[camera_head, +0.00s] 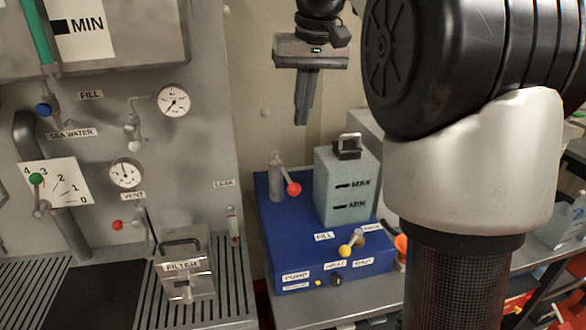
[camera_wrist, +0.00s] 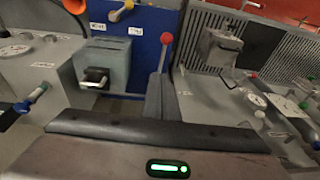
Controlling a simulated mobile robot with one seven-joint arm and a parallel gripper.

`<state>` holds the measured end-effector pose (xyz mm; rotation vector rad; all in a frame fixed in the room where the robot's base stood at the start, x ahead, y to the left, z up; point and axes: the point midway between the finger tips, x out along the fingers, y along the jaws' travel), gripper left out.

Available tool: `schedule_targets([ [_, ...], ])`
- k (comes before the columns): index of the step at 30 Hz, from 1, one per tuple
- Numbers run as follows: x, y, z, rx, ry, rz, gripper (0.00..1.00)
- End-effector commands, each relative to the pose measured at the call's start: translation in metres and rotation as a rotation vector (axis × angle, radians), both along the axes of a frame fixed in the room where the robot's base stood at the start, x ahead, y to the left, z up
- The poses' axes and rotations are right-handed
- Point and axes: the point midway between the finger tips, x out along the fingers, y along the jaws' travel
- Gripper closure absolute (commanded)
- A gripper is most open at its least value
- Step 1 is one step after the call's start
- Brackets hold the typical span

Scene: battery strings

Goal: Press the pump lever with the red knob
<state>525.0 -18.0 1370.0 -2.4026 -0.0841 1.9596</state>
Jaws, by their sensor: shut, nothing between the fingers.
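The pump lever's red knob (camera_head: 293,189) sits on a short arm beside a grey upright cylinder (camera_head: 276,178) on the blue box (camera_head: 266,235). In the wrist view the red knob (camera_wrist: 166,38) tops a thin grey stem, left of the grated panel. My gripper (camera_head: 303,118) points down with its fingers together and empty, above and apart from the lever in the head view. In the wrist view the grey piece below the stem seems to be my fingers, which hide the stem's lower part.
A grey-green tank (camera_head: 345,190) with a top handle stands right of the lever. A yellow-knobbed lever (camera_head: 346,249) and an orange funnel (camera_head: 401,243) are at the box's front right.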

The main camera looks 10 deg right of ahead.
Motion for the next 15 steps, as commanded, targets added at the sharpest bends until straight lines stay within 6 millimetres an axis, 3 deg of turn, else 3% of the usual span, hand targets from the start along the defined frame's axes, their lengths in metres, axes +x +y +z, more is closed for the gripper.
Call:
schedule_targets([
  [8, 0.003, 0.001, -0.014, 0.001, 0.002, -0.002, 1.0],
  [15, 0.011, 0.004, -0.061, 0.001, 0.005, -0.002, 1.0],
])
